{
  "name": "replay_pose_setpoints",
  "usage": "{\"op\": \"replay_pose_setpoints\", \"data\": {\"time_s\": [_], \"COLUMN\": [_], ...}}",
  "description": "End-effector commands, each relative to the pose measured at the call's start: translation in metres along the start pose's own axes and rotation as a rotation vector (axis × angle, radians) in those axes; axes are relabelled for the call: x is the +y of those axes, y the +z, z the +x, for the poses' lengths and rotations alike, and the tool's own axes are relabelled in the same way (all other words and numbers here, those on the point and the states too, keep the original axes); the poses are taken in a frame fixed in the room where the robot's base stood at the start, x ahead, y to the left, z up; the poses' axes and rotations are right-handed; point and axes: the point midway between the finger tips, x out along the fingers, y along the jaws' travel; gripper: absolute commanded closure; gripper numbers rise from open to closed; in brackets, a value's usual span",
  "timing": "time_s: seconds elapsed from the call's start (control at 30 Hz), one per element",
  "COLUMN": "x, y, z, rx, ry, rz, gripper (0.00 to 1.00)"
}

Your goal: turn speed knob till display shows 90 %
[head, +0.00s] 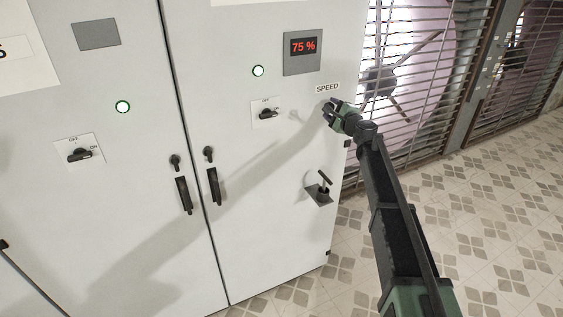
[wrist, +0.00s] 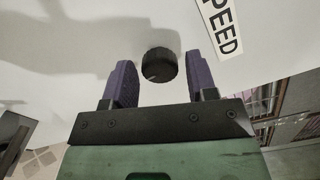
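The display (head: 303,46) on the right cabinet door reads 75 % in red. Below it is the SPEED label (head: 327,88), which also shows in part in the wrist view (wrist: 220,27). The black round speed knob (wrist: 159,65) shows in the wrist view, with a light mark on its face. My gripper (wrist: 160,82) is open, with one purple finger on each side of the knob and a gap to both. In the head view my gripper (head: 329,106) is just below the SPEED label and hides the knob. Whether the fingertips reach around the knob is hard to tell.
A black handle (head: 320,188) sticks out below. Fans behind a metal grille (head: 405,90) stand to the right. The tiled floor (head: 480,220) is clear.

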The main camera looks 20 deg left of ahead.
Motion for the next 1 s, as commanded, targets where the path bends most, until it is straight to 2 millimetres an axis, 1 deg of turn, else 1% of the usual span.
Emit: {"op": "replay_pose_setpoints", "data": {"time_s": [0.03,0.2,0.27,0.33,0.5,0.77,0.9,1.0], "x": [0.0,0.0,0.0,0.0001,0.0001,0.0002,0.0002,0.0002], "y": [0.0,0.0001,0.0001,0.0001,0.0001,0.0001,0.0001,0.0001], "z": [-0.0001,-0.0002,-0.0002,-0.0002,-0.0003,-0.0004,-0.0005,-0.0005], "rx": [0.0,0.0,0.0,0.0,0.0,0.0,0.0,0.0], "ry": [0.0,0.0,0.0,0.0,0.0,0.0,0.001,0.001], "rz": [0.0,0.0,0.0,0.042,0.286,0.316,0.521,0.603], "gripper": [0.54,0.8,0.8,0.8,0.8,0.8,0.8,0.8]}}
